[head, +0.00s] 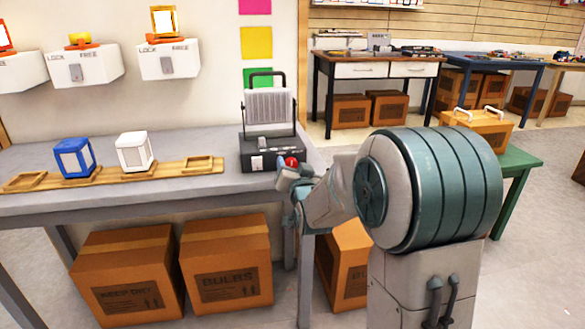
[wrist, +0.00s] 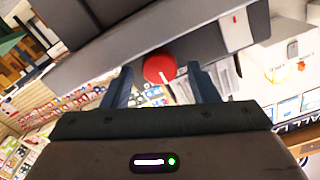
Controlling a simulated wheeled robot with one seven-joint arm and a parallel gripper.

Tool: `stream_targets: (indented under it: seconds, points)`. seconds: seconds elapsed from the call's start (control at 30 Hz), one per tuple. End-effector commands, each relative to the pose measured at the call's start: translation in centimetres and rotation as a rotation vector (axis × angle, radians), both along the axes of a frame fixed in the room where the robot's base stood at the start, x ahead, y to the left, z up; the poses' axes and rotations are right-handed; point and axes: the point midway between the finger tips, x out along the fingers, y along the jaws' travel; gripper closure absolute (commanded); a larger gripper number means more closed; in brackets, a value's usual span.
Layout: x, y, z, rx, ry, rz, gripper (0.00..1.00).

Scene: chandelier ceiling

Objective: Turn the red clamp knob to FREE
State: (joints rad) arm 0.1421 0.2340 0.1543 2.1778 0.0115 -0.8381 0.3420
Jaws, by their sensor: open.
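The red clamp knob (head: 291,162) is at the right end of the front of a dark box (head: 258,152) on the grey workbench. In the wrist view the round red knob (wrist: 159,67) lies between the two blue-grey fingers of my gripper (wrist: 161,84), with a visible gap on each side. A thin pale line runs from its lower edge. My gripper (head: 290,178) is open and empty, close to the knob in the head view. I cannot read a FREE mark near the knob. A white label (wrist: 237,30) with a small red mark is on the box.
A light ribbed panel (head: 268,106) with a black handle rises from the box. A wooden rack (head: 106,175) with a blue lantern (head: 74,158) and a white lantern (head: 134,152) lies left. White LOCK/FREE wall units (head: 168,60) hang above. Cardboard boxes (head: 226,264) sit below the bench.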

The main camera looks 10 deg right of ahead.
Motion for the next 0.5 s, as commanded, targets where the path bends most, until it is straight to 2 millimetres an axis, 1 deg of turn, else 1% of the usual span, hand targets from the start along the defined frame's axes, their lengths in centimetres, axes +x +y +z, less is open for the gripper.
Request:
stream_targets:
  seconds: [0.1, 0.37, 0.4, 0.47, 0.5]
  points:
    - [0.55, 0.02, -0.02, 0.000, 0.000, 0.000, 0.46]
    - [0.65, 0.01, 0.01, 0.000, 0.000, 0.000, 0.46]
    - [0.65, 0.01, 0.01, 0.000, 0.000, 0.000, 0.52]
    - [0.64, 0.01, 0.01, 0.000, 0.000, 0.000, 0.68]
    - [0.64, 0.00, 0.02, 0.000, 0.000, 0.000, 0.80]
